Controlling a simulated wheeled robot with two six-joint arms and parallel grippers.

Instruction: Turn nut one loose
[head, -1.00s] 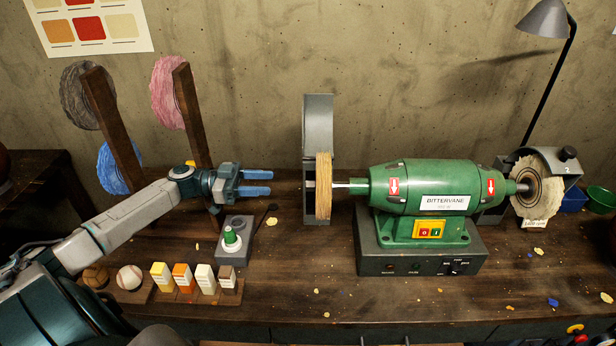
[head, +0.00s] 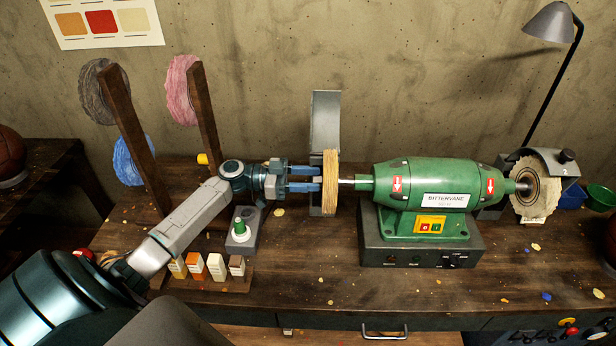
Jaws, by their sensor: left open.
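The green buffing machine (head: 425,185) stands on the bench with a tan wheel (head: 330,183) on its left shaft (head: 346,181). My left gripper (head: 318,179) is at the outer left face of this wheel, at shaft height. Its two blue fingers are open, one above the other in the picture, and point right. Their tips are close to the wheel; I cannot tell if they touch. A pale fluffy wheel (head: 537,189) sits on the right shaft. My right gripper is out of view.
A grey guard (head: 326,120) rises behind the tan wheel. Coloured wheels hang on wooden posts (head: 128,130) at the back left. The front bench is mostly clear.

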